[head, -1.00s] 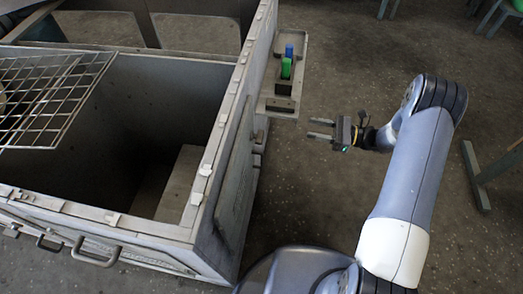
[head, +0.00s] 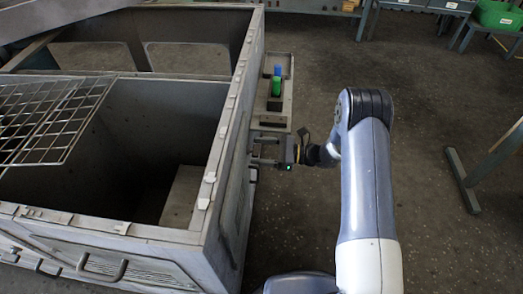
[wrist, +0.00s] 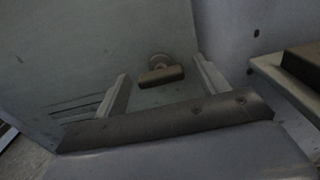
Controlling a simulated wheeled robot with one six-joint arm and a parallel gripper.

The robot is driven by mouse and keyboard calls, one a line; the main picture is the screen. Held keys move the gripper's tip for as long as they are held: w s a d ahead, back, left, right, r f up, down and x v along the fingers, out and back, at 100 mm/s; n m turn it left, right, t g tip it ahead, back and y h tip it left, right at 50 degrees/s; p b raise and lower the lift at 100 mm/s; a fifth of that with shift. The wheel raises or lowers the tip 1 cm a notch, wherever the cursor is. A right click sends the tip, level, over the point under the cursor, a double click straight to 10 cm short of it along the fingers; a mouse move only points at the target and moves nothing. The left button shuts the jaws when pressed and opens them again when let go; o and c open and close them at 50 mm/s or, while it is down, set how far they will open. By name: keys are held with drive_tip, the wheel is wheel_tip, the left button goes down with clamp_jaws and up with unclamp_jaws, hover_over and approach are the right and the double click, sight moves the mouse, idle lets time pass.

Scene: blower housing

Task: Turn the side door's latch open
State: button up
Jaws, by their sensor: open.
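The latch (wrist: 161,71) shows in the wrist view as a small brown bar handle on a round base, set on the pale side door (wrist: 70,70). My gripper (wrist: 160,90) is open, with one finger to the left of the latch and one to the right. The latch appears ahead of the fingertips; I cannot tell whether anything touches. In the head view my gripper (head: 260,156) reaches the right side wall of the housing (head: 226,150), just below the side shelf. The latch cannot be made out clearly there.
A shelf (head: 287,108) with a green and a blue item (head: 276,82) juts from the wall just above my gripper; its edge shows at right in the wrist view (wrist: 270,75). A wire grid (head: 45,115) lies over the open housing. The floor to the right (head: 430,110) is mostly clear.

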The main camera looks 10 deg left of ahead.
drive_tip(key=shift+c, duration=0.6)
drive_tip(key=c, duration=0.9)
drive_tip(key=shift+f+n+b, duration=0.1)
drive_tip(key=shift+n+b, duration=0.2)
drive_tip(key=shift+b, duration=0.2)
drive_tip(key=n+b, duration=0.8)
drive_tip(key=b, duration=0.2)
drive_tip(key=n+b, duration=0.9)
drive_tip(key=b, duration=0.2)
drive_tip(key=shift+s+f, duration=0.15)
drive_tip(key=shift+f, duration=0.05)
drive_tip(key=shift+r+n, duration=0.1)
drive_tip(key=shift+n, duration=0.2)
